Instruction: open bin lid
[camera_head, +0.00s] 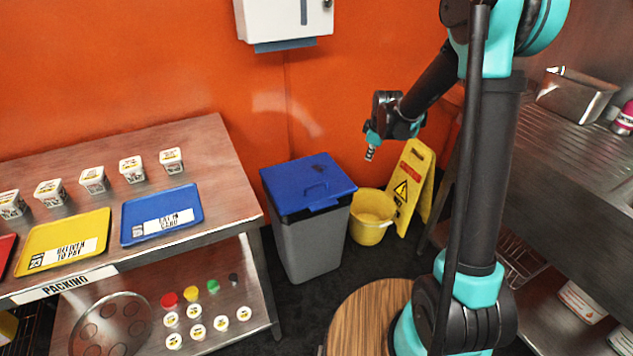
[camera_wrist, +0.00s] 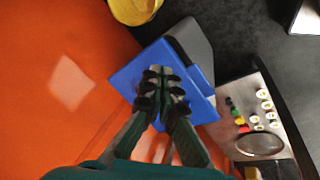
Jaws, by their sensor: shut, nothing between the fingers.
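The bin (camera_head: 313,245) is grey with a blue lid (camera_head: 290,183), and it stands on the dark floor by the orange wall. The lid is shut and has a handle at its front edge. My gripper (camera_head: 370,154) is shut and empty, up and to the right of the bin, apart from the lid. In the wrist view the fingers of my gripper (camera_wrist: 160,76) show in front of the blue lid (camera_wrist: 128,78), covering part of it. The grey bin body (camera_wrist: 192,40) shows beyond the lid there.
A steel packing table (camera_head: 222,165) with blue and yellow trays stands left of the bin. A yellow bucket (camera_head: 371,228) and a yellow wet-floor sign (camera_head: 413,185) stand to its right. A white dispenser (camera_head: 285,18) hangs on the wall above. A round wooden top (camera_head: 362,318) is in front.

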